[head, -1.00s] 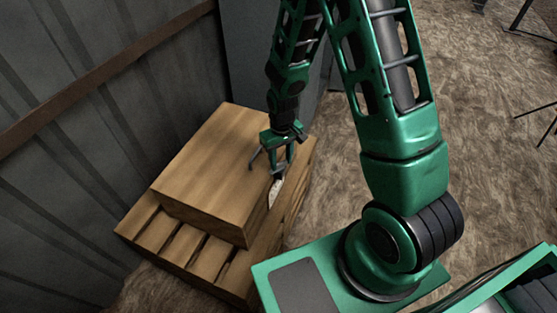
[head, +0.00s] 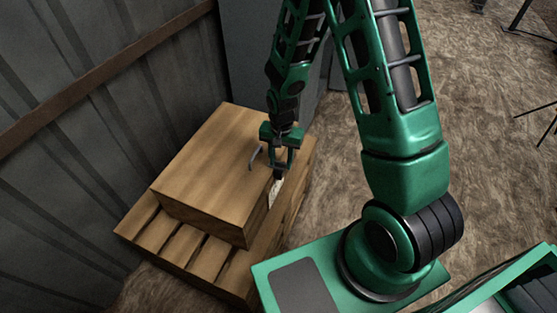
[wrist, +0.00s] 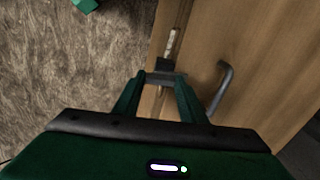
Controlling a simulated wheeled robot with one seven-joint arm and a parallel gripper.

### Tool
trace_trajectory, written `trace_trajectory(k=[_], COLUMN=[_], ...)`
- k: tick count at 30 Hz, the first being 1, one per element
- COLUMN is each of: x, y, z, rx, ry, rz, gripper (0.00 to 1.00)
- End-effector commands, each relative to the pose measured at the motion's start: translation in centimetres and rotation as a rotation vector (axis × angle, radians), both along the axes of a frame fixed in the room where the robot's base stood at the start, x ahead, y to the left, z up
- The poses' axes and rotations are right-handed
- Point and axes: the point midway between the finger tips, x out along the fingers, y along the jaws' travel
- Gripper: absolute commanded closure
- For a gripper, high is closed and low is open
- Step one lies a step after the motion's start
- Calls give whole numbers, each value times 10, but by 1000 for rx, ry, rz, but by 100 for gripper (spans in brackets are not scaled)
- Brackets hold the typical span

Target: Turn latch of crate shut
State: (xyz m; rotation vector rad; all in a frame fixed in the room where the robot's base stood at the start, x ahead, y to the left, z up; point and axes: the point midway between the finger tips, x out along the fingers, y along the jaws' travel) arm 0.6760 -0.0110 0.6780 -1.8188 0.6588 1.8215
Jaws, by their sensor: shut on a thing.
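The wooden crate (head: 205,165) has a flat closed top. A small pale, worn strip, seemingly its latch (head: 274,190), shows at its right side below my fingertips. In the wrist view the pale strip (wrist: 172,42) runs along the crate's edge beyond the fingertips. A bent grey handle (head: 254,158) stands on the crate top left of my gripper. It also shows right of the fingers in the wrist view (wrist: 222,85).
The crate rests on a slatted pallet (head: 160,235). A grey ribbed wall (head: 100,130) stands close at the left, and a grey panel (head: 265,60) behind. Brown ground (head: 490,180) lies open on the right, with thin dark legs (head: 520,15) farther off.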

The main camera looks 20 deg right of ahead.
Motion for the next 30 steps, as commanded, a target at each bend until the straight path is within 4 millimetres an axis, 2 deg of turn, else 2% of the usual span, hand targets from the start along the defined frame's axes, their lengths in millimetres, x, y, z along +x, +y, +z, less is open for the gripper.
trace_trajectory(k=[9, 23, 24, 26, 30], x=[1, 1, 1, 1, 1], y=[2, 2, 2, 2, 2], z=[0, 0, 0, 0, 0], rx=[2, 4, 4, 4, 2], ry=[-2, -3, -3, -2, -2], rz=[-93, -107, -106, -106, -106], gripper=[85, 85, 60, 46, 44])
